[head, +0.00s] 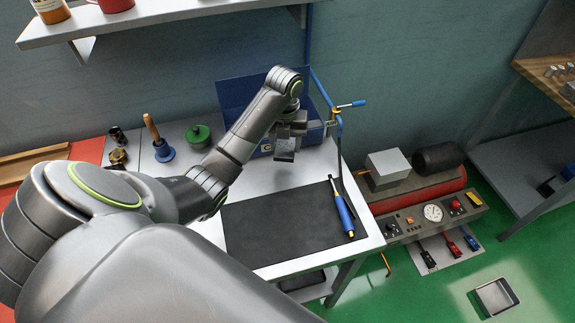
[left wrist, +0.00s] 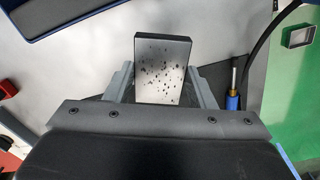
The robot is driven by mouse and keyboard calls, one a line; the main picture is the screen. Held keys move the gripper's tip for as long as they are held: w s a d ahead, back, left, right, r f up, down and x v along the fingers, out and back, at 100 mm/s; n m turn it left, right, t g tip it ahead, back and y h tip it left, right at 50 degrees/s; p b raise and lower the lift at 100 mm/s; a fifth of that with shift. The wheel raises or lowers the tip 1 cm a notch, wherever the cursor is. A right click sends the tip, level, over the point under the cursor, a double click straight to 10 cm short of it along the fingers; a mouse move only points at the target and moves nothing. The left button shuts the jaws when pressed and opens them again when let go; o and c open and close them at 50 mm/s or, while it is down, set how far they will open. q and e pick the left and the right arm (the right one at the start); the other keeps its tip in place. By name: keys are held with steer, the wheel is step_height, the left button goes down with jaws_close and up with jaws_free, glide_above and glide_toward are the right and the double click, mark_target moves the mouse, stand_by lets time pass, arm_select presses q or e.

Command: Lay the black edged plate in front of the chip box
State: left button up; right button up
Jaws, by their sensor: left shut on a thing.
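The black edged plate (left wrist: 162,70) shows in the left wrist view as a pale, speckled metal face with a dark rim. My left gripper (left wrist: 161,88) is shut on it, with one finger at each side. In the head view the left gripper (head: 289,135) is at the front right of the blue chip box (head: 236,92), and the plate (head: 285,150) hangs below it. I cannot tell whether the plate touches the cart top. My arm hides part of the box. A blue edge of the box (left wrist: 75,18) shows at the wrist view's upper left. My right gripper is not in view.
A black mat (head: 275,228) covers the cart's front, with a blue-handled tool (head: 344,212) at its right. A green lidded pot (head: 197,136), a blue wooden-handled tool (head: 160,145) and small dark parts stand left. A blue post (head: 322,90) rises at right. White cart top (head: 312,165) is bare there.

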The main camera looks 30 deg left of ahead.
arm_select(q)
steer(key=b, duration=0.4)
glide_above(286, 171)
step_height(286, 171, down, 5)
steer(key=shift+r, duration=0.1)
step_height(286, 171, down, 4)
steer(key=shift+s+r+p, duration=0.1)
steer(key=shift+r+p, duration=0.15)
steer(key=shift+p, duration=0.65)
steer(key=shift+f, duration=0.45)
steer(key=o, duration=1.5)
steer(key=shift+f, duration=0.1)
step_height(286, 171, up, 4)
steer(key=shift+a+r+b, duration=0.1)
steer(key=shift+r+b, duration=0.15)
steer(key=shift+b, duration=0.25)
step_height(286, 171, up, 6)
steer(key=p, duration=0.4)
steer(key=shift+f+p, duration=0.2)
steer(key=shift+p, duration=0.15)
steer(key=shift+r+p, duration=1.1)
